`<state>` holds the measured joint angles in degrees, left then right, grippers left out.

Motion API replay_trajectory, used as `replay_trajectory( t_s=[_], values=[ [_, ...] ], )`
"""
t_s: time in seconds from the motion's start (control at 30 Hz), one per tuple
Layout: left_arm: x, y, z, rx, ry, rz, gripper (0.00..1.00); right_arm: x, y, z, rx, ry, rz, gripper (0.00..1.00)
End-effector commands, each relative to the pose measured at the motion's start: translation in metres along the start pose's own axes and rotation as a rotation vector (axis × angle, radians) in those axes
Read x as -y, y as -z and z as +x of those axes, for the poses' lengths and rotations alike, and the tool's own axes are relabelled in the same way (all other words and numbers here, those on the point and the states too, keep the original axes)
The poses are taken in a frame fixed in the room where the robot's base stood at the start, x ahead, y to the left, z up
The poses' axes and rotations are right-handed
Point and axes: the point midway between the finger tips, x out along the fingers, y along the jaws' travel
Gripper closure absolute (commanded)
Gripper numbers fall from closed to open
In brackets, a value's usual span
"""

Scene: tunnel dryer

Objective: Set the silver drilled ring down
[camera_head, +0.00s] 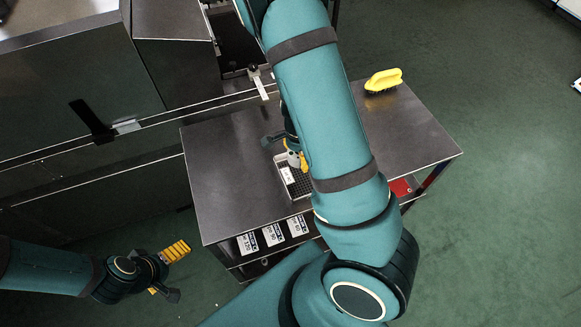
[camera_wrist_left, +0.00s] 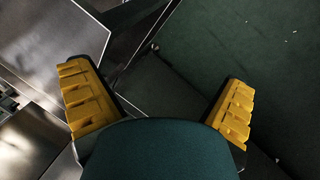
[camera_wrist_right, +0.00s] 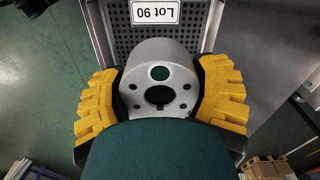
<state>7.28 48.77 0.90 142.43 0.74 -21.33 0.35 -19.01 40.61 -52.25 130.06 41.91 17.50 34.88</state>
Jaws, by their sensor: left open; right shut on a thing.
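The silver drilled ring (camera_wrist_right: 160,80) fills the middle of the right wrist view, its face with a dark centre bore and several smaller holes towards the camera. My right gripper (camera_wrist_right: 160,98) is shut on it, with yellow fingers at both sides. In the head view my right gripper (camera_head: 297,158) is at the perforated tray, mostly hidden by my arm. I cannot tell whether the ring touches the tray. My left gripper (camera_head: 168,271) is open and empty, left of the table.
The steel table (camera_head: 225,165) has free room left of the tray. The dryer housing (camera_head: 80,90) with a dark handle stands at the left.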

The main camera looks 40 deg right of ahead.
Motion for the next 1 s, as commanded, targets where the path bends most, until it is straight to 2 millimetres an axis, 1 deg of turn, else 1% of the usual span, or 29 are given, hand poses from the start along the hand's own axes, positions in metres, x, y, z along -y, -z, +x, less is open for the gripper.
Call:
replay_trajectory(
  t_s=[0.03, 0.1, 0.2, 0.3, 0.47, 0.7, 0.77, 1.0],
  values=[
    [0.002, -0.003, 0.006, 0.005, 0.0, 0.001, 0.0, -0.001, 0.0, 0.011, 0.0, -0.003, 0.003, 0.78],
    [0.005, -0.006, 0.013, 0.012, -0.001, 0.003, 0.0, -0.001, 0.0, 0.025, 0.0, -0.004, 0.002, 0.78],
    [0.008, -0.01, 0.021, 0.021, -0.002, 0.005, 0.0, -0.001, 0.0, 0.043, 0.001, -0.004, 0.002, 0.78],
    [0.01, -0.013, 0.026, 0.026, -0.002, 0.007, 0.0, -0.001, -0.001, 0.055, 0.0, -0.002, 0.002, 0.78],
    [0.011, -0.015, 0.029, 0.031, -0.003, 0.008, 0.0, -0.001, -0.001, 0.064, 0.001, -0.002, -0.001, 0.78],
    [0.017, -0.022, 0.044, 0.043, -0.004, 0.012, 0.0, -0.001, -0.001, 0.095, 0.0, -0.002, 0.001, 0.78],
    [0.017, -0.023, 0.044, 0.045, -0.004, 0.013, 0.0, -0.001, -0.001, 0.098, 0.0, -0.001, 0.0, 0.78],
    [0.017, -0.022, 0.043, 0.046, -0.004, 0.013, 0.0, -0.001, -0.002, 0.096, 0.0, -0.001, -0.001, 0.78]
  ],
)
